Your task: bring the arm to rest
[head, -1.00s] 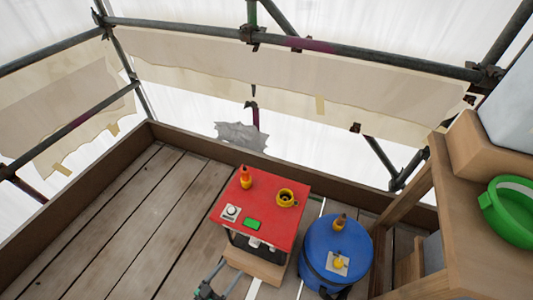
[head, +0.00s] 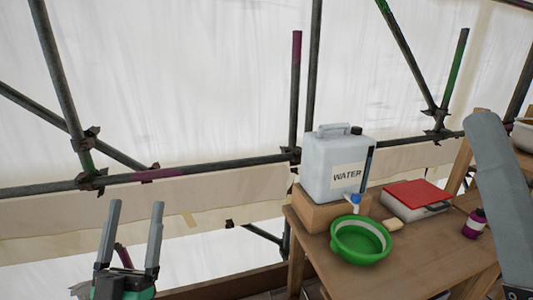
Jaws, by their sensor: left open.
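My left gripper (head: 132,238) shows at the lower left of the head view. Its two grey fingers point up and stand apart, with nothing between them. It is in front of the pale sheeting and clear of the wooden bench (head: 440,255). A grey arm part of mine rises at the right edge in front of the bench; no right gripper fingers show.
On the bench stand a white water container (head: 325,170) on a wooden block (head: 318,210), a green basin (head: 360,248), a red-topped case (head: 418,197) and a purple bottle (head: 475,224). Scaffold tubes (head: 180,172) cross behind. The space between left gripper and bench is open.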

